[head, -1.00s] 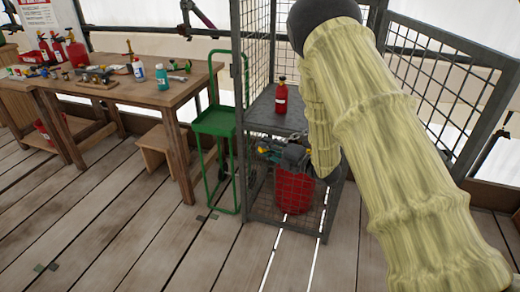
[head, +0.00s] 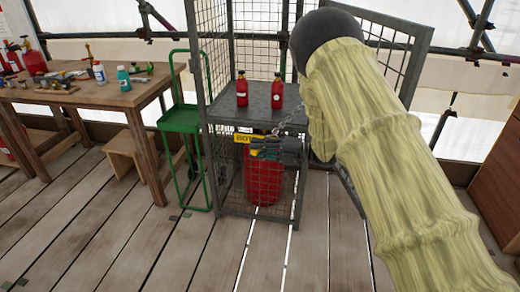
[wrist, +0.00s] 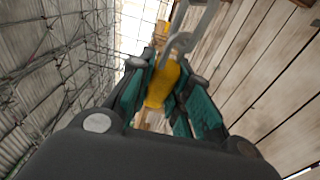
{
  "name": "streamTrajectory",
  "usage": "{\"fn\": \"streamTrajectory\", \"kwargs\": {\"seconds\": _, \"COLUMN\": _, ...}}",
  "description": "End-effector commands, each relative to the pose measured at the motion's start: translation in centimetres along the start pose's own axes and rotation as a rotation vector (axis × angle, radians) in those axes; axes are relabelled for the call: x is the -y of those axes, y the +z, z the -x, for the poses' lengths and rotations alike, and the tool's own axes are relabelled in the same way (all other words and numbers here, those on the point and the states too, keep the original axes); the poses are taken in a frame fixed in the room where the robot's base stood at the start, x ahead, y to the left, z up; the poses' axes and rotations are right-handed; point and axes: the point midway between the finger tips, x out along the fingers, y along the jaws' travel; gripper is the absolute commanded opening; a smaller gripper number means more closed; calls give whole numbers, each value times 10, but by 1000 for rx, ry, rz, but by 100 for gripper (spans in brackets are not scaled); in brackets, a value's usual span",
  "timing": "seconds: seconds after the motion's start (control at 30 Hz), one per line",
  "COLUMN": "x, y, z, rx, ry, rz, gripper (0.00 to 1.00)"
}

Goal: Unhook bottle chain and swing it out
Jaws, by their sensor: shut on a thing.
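My gripper (wrist: 163,95) is shut on a yellow chain end piece (wrist: 162,84), held between its green pads in the wrist view. Grey chain links (wrist: 186,32) run from this piece toward the top of that view. In the head view my gripper (head: 264,149) is in front of the wire cage, below its shelf. The grey chain (head: 293,119) slants up to the right from near the gripper, and its far end is hidden behind my arm. A large red bottle (head: 265,186) stands upright low in the cage, its top hidden by the gripper.
The cage shelf (head: 258,113) carries two small red bottles (head: 242,90) (head: 277,91). A mesh door (head: 397,60) stands open at right. A green hand truck (head: 181,118), stool (head: 130,151) and cluttered workbench (head: 100,98) are left. The front floor is clear.

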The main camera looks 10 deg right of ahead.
Motion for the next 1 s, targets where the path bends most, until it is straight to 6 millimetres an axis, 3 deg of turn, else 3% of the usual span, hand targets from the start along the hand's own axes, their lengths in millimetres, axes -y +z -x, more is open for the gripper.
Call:
{"fn": "streamTrajectory", "kwargs": {"seconds": 0.13, "x": -3, "y": 2, "z": -1, "rx": 1, "ry": 2, "rz": 5, "gripper": 0}}
{"fn": "streamTrajectory", "kwargs": {"seconds": 0.17, "x": -3, "y": 2, "z": -2, "rx": 0, "ry": 2, "rz": 5, "gripper": 24}}
{"fn": "streamTrajectory", "kwargs": {"seconds": 0.27, "x": -2, "y": 1, "z": -2, "rx": 0, "ry": 2, "rz": 4, "gripper": 41}}
{"fn": "streamTrajectory", "kwargs": {"seconds": 0.67, "x": -5, "y": 0, "z": 0, "rx": 0, "ry": 1, "rz": 2, "gripper": 41}}
{"fn": "streamTrajectory", "kwargs": {"seconds": 0.9, "x": -38, "y": 1, "z": -1, "rx": -1, "ry": 3, "rz": 4, "gripper": 41}}
{"fn": "streamTrajectory", "kwargs": {"seconds": 0.97, "x": -51, "y": 1, "z": -1, "rx": -1, "ry": 5, "rz": 7, "gripper": 48}}
{"fn": "streamTrajectory", "kwargs": {"seconds": 1.0, "x": -59, "y": 2, "z": -1, "rx": -1, "ry": 7, "rz": 9, "gripper": 57}}
